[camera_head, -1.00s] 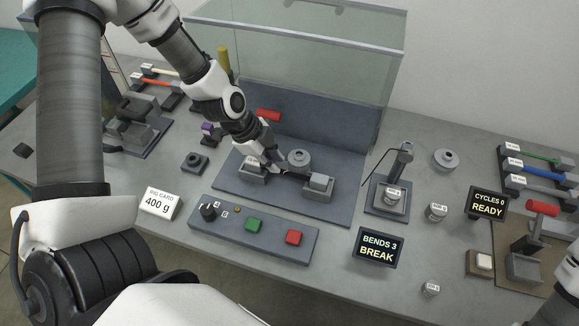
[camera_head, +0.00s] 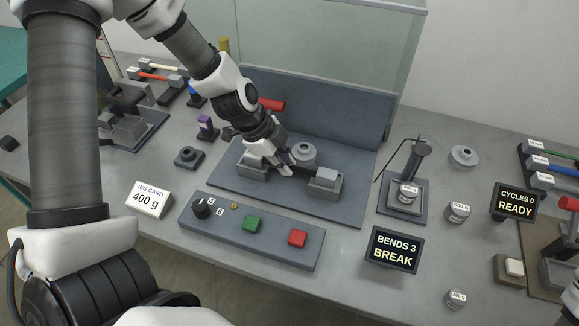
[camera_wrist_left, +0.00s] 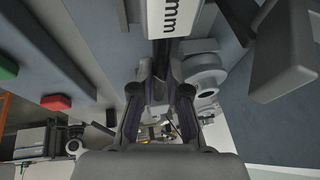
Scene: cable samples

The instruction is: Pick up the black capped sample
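The black sample (camera_head: 300,171) lies across the rig in the middle of the bench, between a left grey block (camera_head: 252,168) and a right grey block (camera_head: 326,179). My left gripper (camera_head: 281,165) is down at the cable near the left block. In the left wrist view its two fingers (camera_wrist_left: 161,92) stand either side of the cable. Whether they press on it I cannot tell.
A grey round part (camera_head: 304,153) sits just behind the sample. A clear panel (camera_head: 320,45) stands behind the rig. The control box (camera_head: 252,232) with green and red buttons is in front. A small stand (camera_head: 404,190) is to the right.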

